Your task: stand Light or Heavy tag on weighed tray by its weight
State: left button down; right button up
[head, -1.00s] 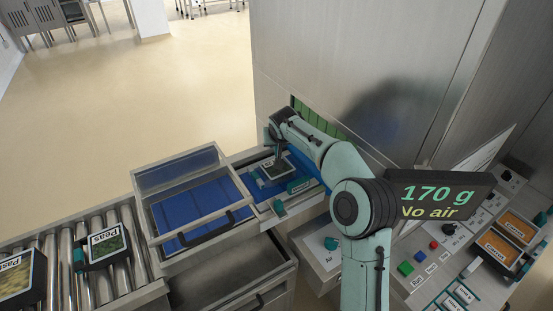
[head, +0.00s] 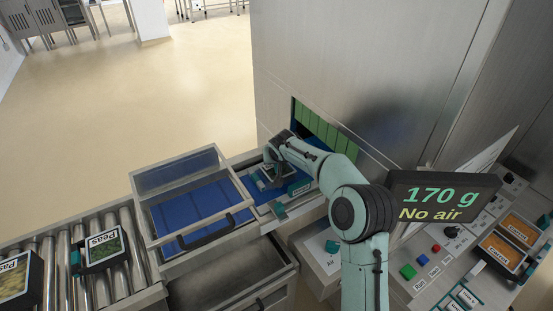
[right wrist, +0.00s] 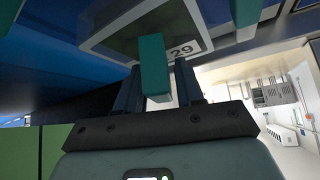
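The weighed tray (head: 283,167), dark with a white-edged label, sits on the blue belt in front of the green strip curtain. It shows close up in the right wrist view (right wrist: 110,25), with "29" readable on its label. The display (head: 441,199) reads 170 g and "No air". My right gripper (head: 273,178) is low over the tray, its fingertips partly hidden. In the wrist view its fingers (right wrist: 158,88) stand either side of a teal block (right wrist: 153,62); I cannot tell whether they grip it. My left gripper is not in view.
A clear-lidded blue bay (head: 190,213) with a dark handle lies left of the tray. A Peas tray (head: 105,247) and another tray (head: 18,280) are on the rollers. A button panel (head: 420,264) and orange-topped trays (head: 502,251) are at right.

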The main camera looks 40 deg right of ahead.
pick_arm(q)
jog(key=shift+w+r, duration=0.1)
pick_arm(e)
jog(key=shift+o, duration=0.3)
jog(key=shift+r, duration=0.15)
jog(key=shift+r, duration=0.3)
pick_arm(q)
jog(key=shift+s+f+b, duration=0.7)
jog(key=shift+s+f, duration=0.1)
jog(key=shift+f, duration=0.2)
pick_arm(e)
jog(key=v, duration=1.1)
jog(key=shift+s+a, duration=0.2)
jog(key=shift+s, duration=0.1)
jog(key=shift+r, duration=0.15)
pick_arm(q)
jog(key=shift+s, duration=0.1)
